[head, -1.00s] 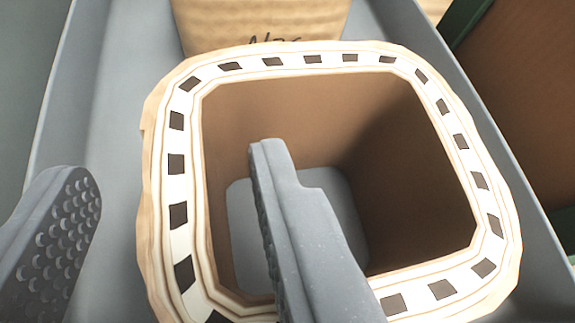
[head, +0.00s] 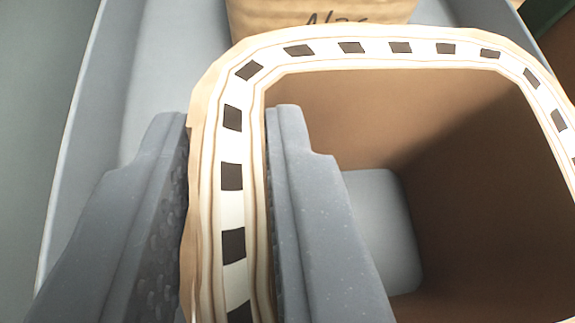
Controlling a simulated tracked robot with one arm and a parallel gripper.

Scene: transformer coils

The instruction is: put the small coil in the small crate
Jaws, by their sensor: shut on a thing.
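A coil (head: 232,175) fills the middle and right of the head view. It is a hollow, rounded-square winding with a white top rim marked by dark squares and a tan outer skin. My gripper (head: 230,115) is shut on the coil's left wall, with one finger outside and the other inside the hollow. The coil's right and near parts are cut off by the picture edge. I cannot tell whether it touches the floor below. No crate can be told for sure as the small one.
The coil stands within a grey tray-like container (head: 75,150) with a raised left edge. Behind it is another tan, paper-wrapped coil (head: 310,12) with dark handwriting. A green edge (head: 550,22) shows at the top right corner.

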